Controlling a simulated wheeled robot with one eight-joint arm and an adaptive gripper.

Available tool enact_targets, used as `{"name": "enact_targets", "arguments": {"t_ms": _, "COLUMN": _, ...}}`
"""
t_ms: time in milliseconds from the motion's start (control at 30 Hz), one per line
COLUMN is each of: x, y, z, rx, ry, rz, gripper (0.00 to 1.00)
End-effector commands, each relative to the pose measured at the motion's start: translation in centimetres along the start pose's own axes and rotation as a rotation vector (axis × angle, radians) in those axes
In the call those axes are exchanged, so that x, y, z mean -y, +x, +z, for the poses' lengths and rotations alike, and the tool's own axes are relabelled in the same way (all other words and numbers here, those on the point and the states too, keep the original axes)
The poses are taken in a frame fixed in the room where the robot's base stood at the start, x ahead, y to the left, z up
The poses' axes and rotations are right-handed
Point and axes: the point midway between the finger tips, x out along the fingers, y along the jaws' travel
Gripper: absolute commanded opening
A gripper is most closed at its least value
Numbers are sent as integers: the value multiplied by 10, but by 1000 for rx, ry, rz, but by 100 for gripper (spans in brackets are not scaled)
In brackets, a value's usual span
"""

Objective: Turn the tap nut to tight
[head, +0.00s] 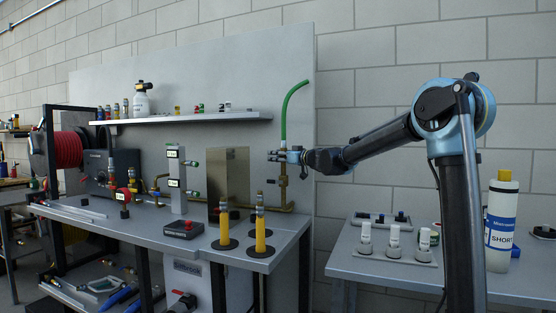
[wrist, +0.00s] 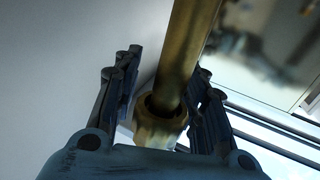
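The tap nut (wrist: 158,128) is a brass hex nut around a brass pipe (wrist: 188,50) in the wrist view. My gripper (wrist: 165,95) has one finger on each side of the nut and pipe. A gap shows between the left finger and the nut; the right finger is close to it, and I cannot tell whether they touch. In the head view, my gripper (head: 294,157) reaches from the right to the brass tap fitting (head: 283,180) below the green hose (head: 286,115). The nut is too small to make out there.
A grey bench (head: 150,232) holds yellow tubes (head: 260,232) on black discs, a brass-tinted panel (head: 228,180) and a red-button box (head: 184,229). A side table (head: 440,278) at right carries small white-capped parts and a white bottle (head: 501,225). A backboard stands behind the tap.

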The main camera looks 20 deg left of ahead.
Motion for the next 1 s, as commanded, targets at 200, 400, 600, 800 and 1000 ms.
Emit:
{"name": "enact_targets", "arguments": {"t_ms": 200, "x": 0, "y": 0, "z": 0, "rx": 0, "ry": 0, "rz": 0, "gripper": 14}}
{"name": "enact_targets", "arguments": {"t_ms": 400, "x": 0, "y": 0, "z": 0, "rx": 0, "ry": 0, "rz": 1, "gripper": 3}}
{"name": "enact_targets", "arguments": {"t_ms": 600, "x": 0, "y": 0, "z": 0, "rx": 0, "ry": 0, "rz": 0, "gripper": 2}}
{"name": "enact_targets", "arguments": {"t_ms": 800, "x": 0, "y": 0, "z": 0, "rx": 0, "ry": 0, "rz": 12, "gripper": 2}}
{"name": "enact_targets", "arguments": {"t_ms": 1000, "x": 0, "y": 0, "z": 0, "rx": 0, "ry": 0, "rz": 22, "gripper": 1}}
